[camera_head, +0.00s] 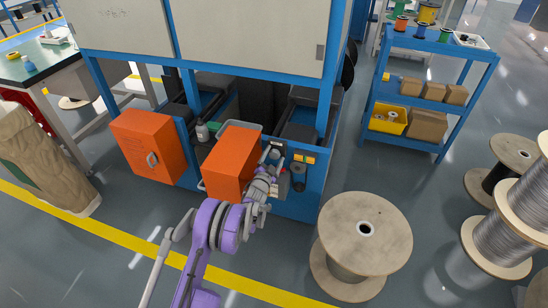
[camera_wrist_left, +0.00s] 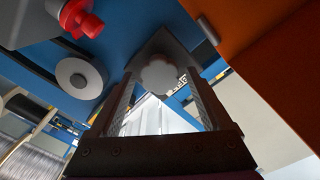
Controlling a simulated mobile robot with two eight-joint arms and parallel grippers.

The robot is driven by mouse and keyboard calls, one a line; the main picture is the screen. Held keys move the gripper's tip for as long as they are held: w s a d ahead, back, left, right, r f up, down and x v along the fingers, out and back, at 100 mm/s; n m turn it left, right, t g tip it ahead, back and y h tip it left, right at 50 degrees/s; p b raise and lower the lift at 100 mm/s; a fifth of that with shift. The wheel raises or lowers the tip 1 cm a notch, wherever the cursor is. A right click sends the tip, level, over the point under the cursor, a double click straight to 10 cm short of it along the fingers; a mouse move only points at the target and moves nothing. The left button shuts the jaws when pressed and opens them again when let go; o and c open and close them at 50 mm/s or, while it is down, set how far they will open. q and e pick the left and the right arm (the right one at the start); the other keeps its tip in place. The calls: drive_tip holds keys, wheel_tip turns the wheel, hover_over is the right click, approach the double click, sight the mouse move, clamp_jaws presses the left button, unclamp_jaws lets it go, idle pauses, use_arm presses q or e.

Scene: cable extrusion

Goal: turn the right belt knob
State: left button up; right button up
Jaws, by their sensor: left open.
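A grey lobed knob (camera_wrist_left: 158,73) shows in the left wrist view on a grey plate of the blue machine frame. My left gripper (camera_wrist_left: 160,82) is open, with one finger on each side of the knob in the picture; I cannot tell whether either finger touches it. In the head view my left gripper (camera_head: 273,153) is at the machine's lower front, just right of the nearer orange box. The knob cannot be made out there, behind the gripper and wrist. My right gripper is not in view.
The orange box (camera_head: 231,165) stands close beside my gripper. A red knob (camera_wrist_left: 84,20) and a white round part (camera_wrist_left: 80,77) sit left of the grey knob in the wrist view. A large wooden spool (camera_head: 365,235) stands right of my arm. A blue shelf (camera_head: 420,95) stands behind.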

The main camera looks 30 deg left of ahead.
use_arm(q)
wheel_tip(320, 180, up, 10)
drive_tip(key=p, duration=0.2)
drive_tip(key=shift+p, duration=0.3)
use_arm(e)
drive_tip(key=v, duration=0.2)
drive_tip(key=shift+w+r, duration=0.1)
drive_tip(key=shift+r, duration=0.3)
use_arm(q)
drive_tip(key=s+d+f+n+p, duration=0.2)
drive_tip(key=s+f+n+p, duration=0.15)
drive_tip(key=s+f, duration=0.65)
drive_tip(key=b+x, duration=0.1)
drive_tip(key=x, duration=0.9)
drive_tip(key=shift+w+d, duration=0.15)
drive_tip(key=shift+d, duration=0.05)
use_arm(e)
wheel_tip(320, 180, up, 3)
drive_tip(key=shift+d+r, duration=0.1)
